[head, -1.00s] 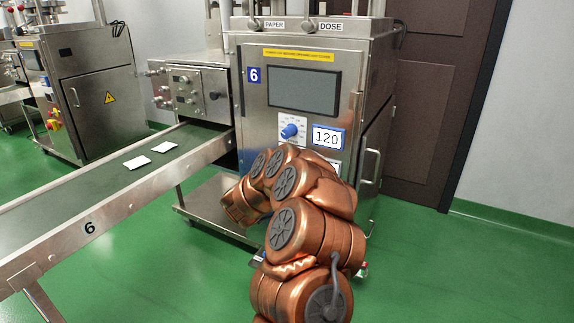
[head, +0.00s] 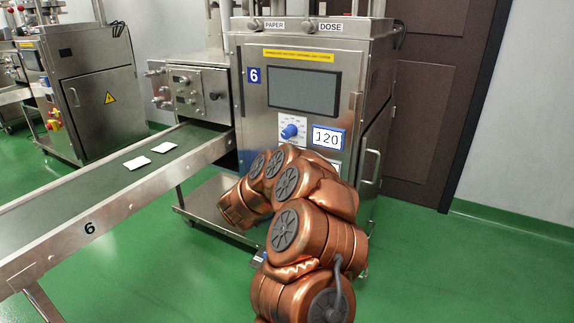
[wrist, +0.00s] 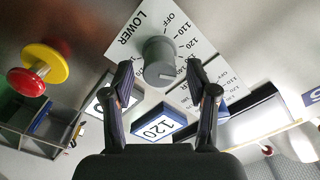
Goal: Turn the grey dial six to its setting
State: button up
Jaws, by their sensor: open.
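The grey dial (wrist: 158,56) shows in the wrist view on a white scale plate (wrist: 138,36) marked LOWER, OFF and numbers. A light pointer line on it points toward the lower right of the picture; which mark it meets is unclear. My gripper (wrist: 159,68) is open, one finger on each side of the dial; I cannot tell whether they touch it. A blue-framed card (wrist: 158,128) reading 120 is below the dial in that view. In the head view my arm hides the grey dial and gripper.
Machine 6 also bears a blue dial (head: 291,131), a 120 card (head: 327,137) and a dark screen (head: 303,90). A red button (wrist: 27,82) on yellow juts out left in the wrist view. A conveyor (head: 100,188) runs left; green floor lies open at right.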

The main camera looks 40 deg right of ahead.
jog(key=v, duration=1)
jog(key=shift+a, duration=0.3)
